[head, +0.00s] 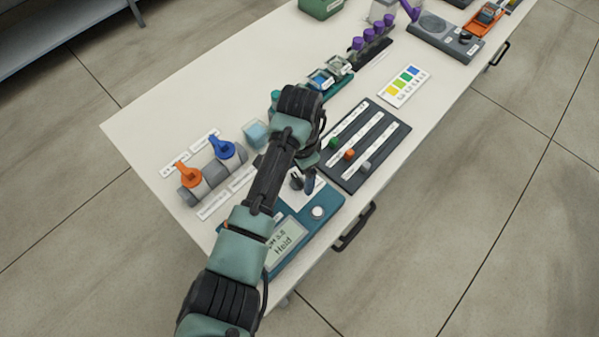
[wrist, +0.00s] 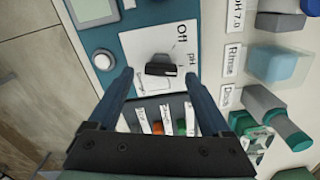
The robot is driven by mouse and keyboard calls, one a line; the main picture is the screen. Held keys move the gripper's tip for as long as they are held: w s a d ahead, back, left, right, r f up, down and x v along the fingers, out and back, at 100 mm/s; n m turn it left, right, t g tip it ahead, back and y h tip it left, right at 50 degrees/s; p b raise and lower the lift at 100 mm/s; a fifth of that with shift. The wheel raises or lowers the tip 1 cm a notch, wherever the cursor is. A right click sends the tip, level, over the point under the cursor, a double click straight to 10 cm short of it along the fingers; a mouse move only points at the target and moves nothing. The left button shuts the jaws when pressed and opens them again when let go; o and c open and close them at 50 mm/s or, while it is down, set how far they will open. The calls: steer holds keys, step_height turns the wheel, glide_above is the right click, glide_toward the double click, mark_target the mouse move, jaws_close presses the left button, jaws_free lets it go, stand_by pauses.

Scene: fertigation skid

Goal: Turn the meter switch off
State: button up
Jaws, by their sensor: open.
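The meter (head: 326,222) is a teal box near the table's front edge; its display (head: 286,241) reads "Hold". Its switch (wrist: 160,66) is a black knob on a white plate, with "Off" printed on one side and "pH" beside it. My gripper (head: 303,184) is over the meter's plate, pointing down. In the wrist view my gripper (wrist: 160,76) is open, with one finger on each side of the knob and a gap to each. I cannot tell how deep the fingertips reach. In the head view the gripper hides most of the switch.
A dark slider panel (head: 384,133) with green, orange and grey knobs lies right beside the meter. A grey pipe with orange (head: 188,175) and blue (head: 222,150) valve handles is at left. A round button (wrist: 104,60) sits on the meter. Bare table lies at the far left.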

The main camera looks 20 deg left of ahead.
steer(key=shift+f, duration=0.45)
steer(key=shift+c, duration=0.3)
jaws_close()
steer(key=shift+r, duration=0.1)
steer(key=shift+r+n+p, duration=0.1)
steer(key=shift+n+p, duration=0.8)
steer(key=shift+n, duration=0.1)
steer(key=n+p, duration=0.2)
steer(key=n, duration=0.1)
steer(key=shift+w+n, duration=0.1)
steer(key=shift+n, duration=0.2)
steer(key=n, duration=0.2)
steer(key=n+p, duration=0.1)
steer(key=n, duration=0.1)
steer(key=n+p, duration=0.1)
steer(key=n, duration=0.1)
steer(key=shift+a, duration=0.25)
steer(key=shift+n, duration=0.3)
